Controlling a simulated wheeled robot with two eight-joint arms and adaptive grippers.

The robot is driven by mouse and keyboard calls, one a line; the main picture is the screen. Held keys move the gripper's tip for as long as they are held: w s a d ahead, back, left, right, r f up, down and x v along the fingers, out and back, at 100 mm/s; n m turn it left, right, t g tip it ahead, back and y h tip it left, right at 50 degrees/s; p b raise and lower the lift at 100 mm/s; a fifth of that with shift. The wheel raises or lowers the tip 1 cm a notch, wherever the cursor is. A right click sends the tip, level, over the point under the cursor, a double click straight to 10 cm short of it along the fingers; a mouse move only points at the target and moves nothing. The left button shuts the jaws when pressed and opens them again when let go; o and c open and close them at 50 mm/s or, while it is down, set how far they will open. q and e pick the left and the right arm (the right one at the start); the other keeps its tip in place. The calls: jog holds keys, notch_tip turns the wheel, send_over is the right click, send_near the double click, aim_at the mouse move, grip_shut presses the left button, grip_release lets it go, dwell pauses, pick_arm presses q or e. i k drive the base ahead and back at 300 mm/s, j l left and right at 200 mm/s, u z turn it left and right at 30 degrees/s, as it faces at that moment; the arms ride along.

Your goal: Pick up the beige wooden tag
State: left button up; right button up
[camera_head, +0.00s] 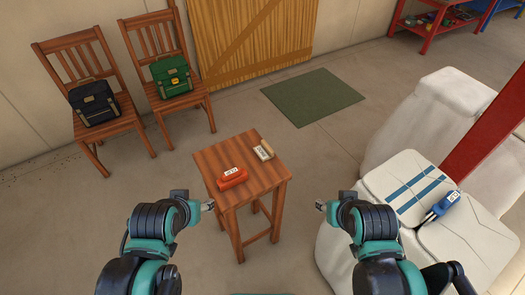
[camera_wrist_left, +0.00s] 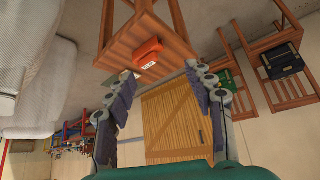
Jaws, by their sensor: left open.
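The beige wooden tag (camera_head: 268,147) lies at the back right of the small wooden stool's top (camera_head: 213,160), with a pale lettered face toward me. I cannot clearly make it out in the left wrist view. My left gripper (camera_head: 208,205) is open and empty, in front of the stool's left side and apart from the tag. Its two fingers (camera_wrist_left: 163,105) frame the view below the stool in the left wrist view. My right gripper (camera_head: 321,205) is to the right of the stool, small and seen end-on; its jaw opening is unclear.
A red object (camera_head: 232,178) with a white label sits on the stool, front left of the tag; it also shows in the left wrist view (camera_wrist_left: 149,52). White sacks (camera_head: 410,185) with a blue tool (camera_head: 440,206) stand on the right. Two chairs with bags are back left.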

aim_at(264, 151)
jog(key=i+j+z, duration=0.1)
jog(key=z, duration=0.3)
jog(key=i+j+z, duration=0.1)
jog(key=z, duration=0.3)
jog(key=i+j+z, duration=0.15)
jog(key=z, duration=0.25)
